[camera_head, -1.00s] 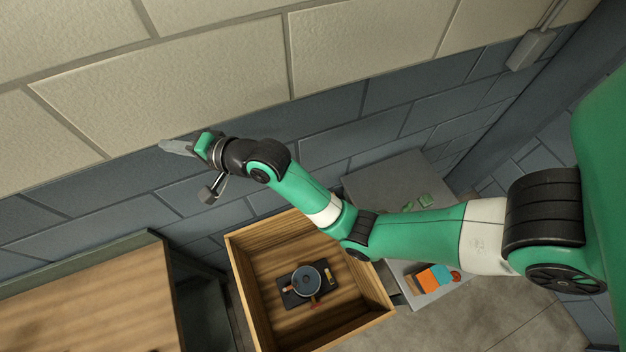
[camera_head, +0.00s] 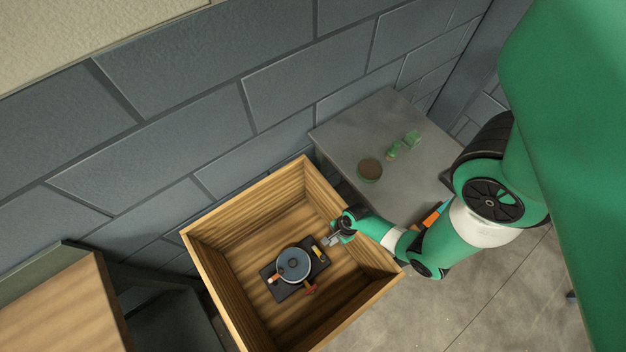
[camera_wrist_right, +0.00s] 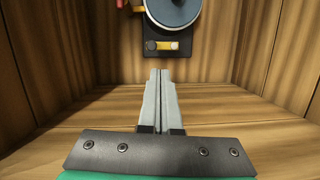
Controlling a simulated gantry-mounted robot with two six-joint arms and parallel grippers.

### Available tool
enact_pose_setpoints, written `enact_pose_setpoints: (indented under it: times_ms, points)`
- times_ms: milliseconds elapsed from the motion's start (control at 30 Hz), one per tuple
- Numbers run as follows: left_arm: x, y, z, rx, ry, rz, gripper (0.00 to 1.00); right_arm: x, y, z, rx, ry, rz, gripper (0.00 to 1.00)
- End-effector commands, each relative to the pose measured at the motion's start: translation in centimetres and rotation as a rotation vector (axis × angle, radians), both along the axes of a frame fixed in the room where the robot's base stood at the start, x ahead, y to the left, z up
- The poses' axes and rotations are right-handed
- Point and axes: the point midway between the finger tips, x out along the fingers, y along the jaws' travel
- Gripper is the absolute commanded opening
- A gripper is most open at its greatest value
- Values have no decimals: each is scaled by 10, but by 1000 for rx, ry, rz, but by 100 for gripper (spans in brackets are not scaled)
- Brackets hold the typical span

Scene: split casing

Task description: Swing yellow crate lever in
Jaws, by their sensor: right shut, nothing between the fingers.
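The wooden crate (camera_head: 213,262) holds a black base plate (camera_head: 285,294) with a round grey casing (camera_head: 293,264) on it. The yellow lever (camera_head: 319,254) is on the plate's right side, beside the casing; in the right wrist view the yellow lever (camera_wrist_right: 158,45) lies across the plate, just below the grey disc. My right gripper (camera_head: 331,241) is inside the crate near the yellow lever. In the wrist view its fingers (camera_wrist_right: 159,72) are together and empty, pointing at the lever with a small apparent gap. My left gripper is not in view.
An orange lever (camera_head: 276,277) and a red-orange one (camera_head: 310,288) sit around the casing. A grey table (camera_head: 345,135) with a brown-topped round item (camera_head: 370,169) and small green pieces (camera_head: 412,139) stands behind. A wooden-topped table (camera_head: 60,310) is at left.

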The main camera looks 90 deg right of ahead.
Motion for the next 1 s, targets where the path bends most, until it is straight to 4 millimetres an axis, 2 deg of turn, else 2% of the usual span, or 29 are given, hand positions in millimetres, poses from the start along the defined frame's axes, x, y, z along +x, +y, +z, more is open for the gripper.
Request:
enact_pose_setpoints:
  times_ms: [33,100,500,633,767,1000]
  points:
    - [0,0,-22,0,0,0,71,-14,7,-26,15,17,-31,0]
    - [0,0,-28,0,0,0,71,-22,10,-33,26,27,-55,0]
    - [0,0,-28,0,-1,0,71,-23,8,-33,24,26,-72,0]
    - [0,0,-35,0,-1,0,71,-22,8,-40,24,26,-72,0]
    - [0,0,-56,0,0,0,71,-19,10,-60,23,26,-68,0]
    - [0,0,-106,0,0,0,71,-9,16,-106,23,26,-67,0]
